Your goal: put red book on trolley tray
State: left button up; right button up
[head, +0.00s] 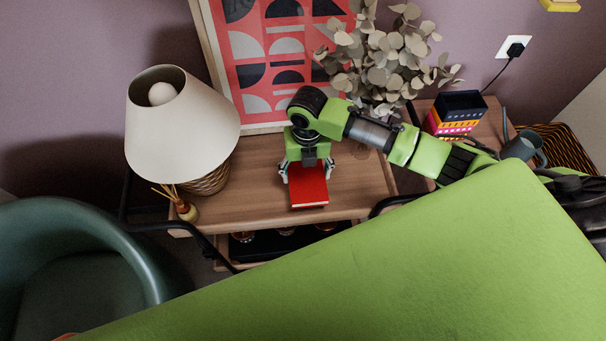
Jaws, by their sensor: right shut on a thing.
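The red book (309,190) is at the middle of the head view, over the front part of the trolley's wooden top tray (245,197). My right gripper (308,172) comes down from above and is shut on the book, with a finger at each side of it. The book's cover faces up and its pale page edge shows at the front. I cannot tell whether the book touches the tray. My left gripper is not in view.
A lamp (175,125) and a reed diffuser (187,211) stand on the left of the tray. A framed print (275,55) leans behind. Dried leaves (385,60), a box stack (456,115) and a mug (524,146) are on the right. A green chair (75,260) is at lower left.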

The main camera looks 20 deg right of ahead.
aim_at(303, 176)
jog(key=shift+w+f, duration=0.9)
jog(key=shift+f, duration=0.1)
jog(key=shift+w+f, duration=0.2)
jog(key=shift+f, duration=1.55)
jog(key=shift+f, duration=0.15)
jog(key=o, duration=1.3)
jog(key=shift+c, duration=0.2)
notch_tip(303, 176, up, 12)
jog(key=shift+r, duration=0.15)
jog(key=shift+s, duration=0.1)
